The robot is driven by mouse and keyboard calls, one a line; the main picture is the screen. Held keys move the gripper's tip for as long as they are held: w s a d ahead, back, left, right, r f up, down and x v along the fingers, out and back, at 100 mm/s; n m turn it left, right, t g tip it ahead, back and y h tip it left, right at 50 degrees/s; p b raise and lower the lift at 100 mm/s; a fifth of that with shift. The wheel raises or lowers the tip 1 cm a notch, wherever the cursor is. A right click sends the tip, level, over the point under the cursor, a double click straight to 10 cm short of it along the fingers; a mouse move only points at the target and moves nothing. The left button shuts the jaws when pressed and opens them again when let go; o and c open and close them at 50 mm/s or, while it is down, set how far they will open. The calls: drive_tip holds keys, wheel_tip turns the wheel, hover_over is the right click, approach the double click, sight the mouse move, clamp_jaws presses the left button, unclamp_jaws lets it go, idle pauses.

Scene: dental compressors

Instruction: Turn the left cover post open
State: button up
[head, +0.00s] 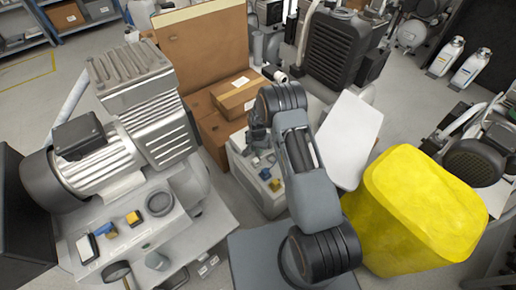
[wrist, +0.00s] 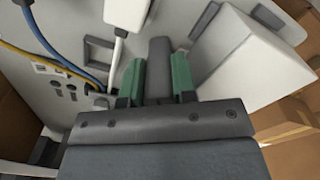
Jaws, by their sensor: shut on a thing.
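In the wrist view my gripper (wrist: 157,72) has its two green-padded fingers on either side of a dark grey upright post (wrist: 159,52). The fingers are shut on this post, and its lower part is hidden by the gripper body. The post stands in front of a light grey housing (wrist: 75,28). I cannot tell from the picture whether it is the left cover post. In the head view my arm reaches over the middle compressor unit (head: 243,172), and the fingertips and post are hidden there. A pale cover panel (head: 349,135) stands tilted to the right of my arm.
Blue and yellow hoses (wrist: 52,58) run down the housing at left. A white block (wrist: 252,62) sits close at right. In the head view a large compressor (head: 105,165) stands left, cardboard boxes (head: 236,95) behind, and a yellow bin (head: 415,210) right.

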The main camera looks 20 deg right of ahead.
drive_tip(key=o, duration=0.9)
drive_tip(key=shift+w+n, duration=0.1)
drive_tip(key=shift+n, duration=0.2)
